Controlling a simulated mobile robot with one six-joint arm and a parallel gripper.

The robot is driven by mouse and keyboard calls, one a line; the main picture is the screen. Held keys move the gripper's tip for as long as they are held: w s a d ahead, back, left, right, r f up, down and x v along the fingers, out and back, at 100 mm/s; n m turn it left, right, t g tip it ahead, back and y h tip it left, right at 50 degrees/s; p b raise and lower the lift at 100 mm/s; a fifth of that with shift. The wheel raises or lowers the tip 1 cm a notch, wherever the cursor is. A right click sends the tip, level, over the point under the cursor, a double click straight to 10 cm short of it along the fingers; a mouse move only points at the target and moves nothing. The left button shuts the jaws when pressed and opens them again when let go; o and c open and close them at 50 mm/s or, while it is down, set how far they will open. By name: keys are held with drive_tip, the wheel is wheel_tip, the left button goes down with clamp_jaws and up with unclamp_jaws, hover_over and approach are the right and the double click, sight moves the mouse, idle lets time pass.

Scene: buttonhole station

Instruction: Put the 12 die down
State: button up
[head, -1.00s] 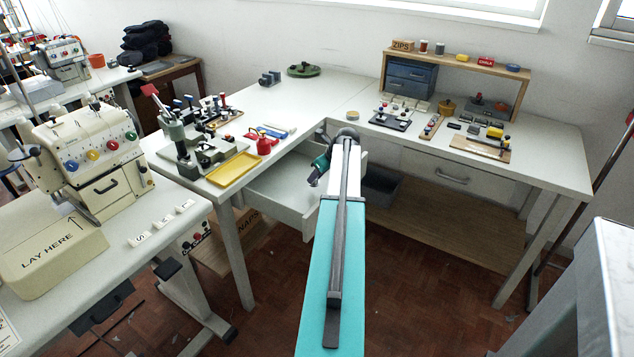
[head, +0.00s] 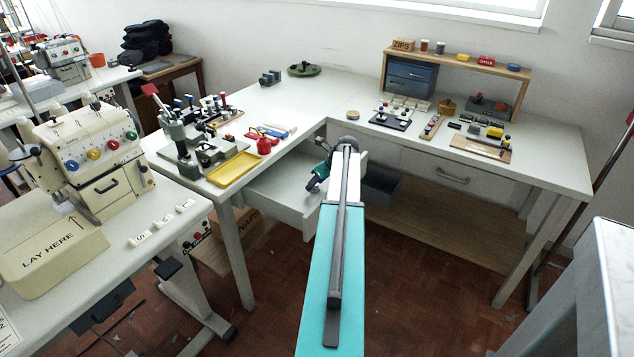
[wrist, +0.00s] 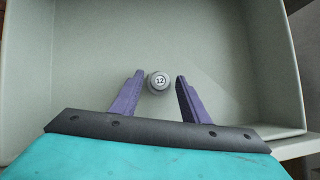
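The 12 die (wrist: 158,81) is a small grey round piece with "12" on its top. In the wrist view it sits over the pale floor of the open drawer (wrist: 100,50), between the tips of my gripper (wrist: 159,78). The two purple fingers stand apart, with a gap on each side of the die, so the gripper is open. In the head view my gripper (head: 314,183) points down into the drawer (head: 270,190); the die cannot be made out there.
The drawer walls are close around my gripper, and its floor around the die is clear. A yellow tray (head: 234,170) and a red oil can (head: 264,145) stand on the table to the left. A dark bin (head: 380,187) is under the table to the right.

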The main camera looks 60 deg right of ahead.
drive_tip(key=v, duration=1.2)
drive_tip(key=shift+r, duration=0.15)
idle(0.8)
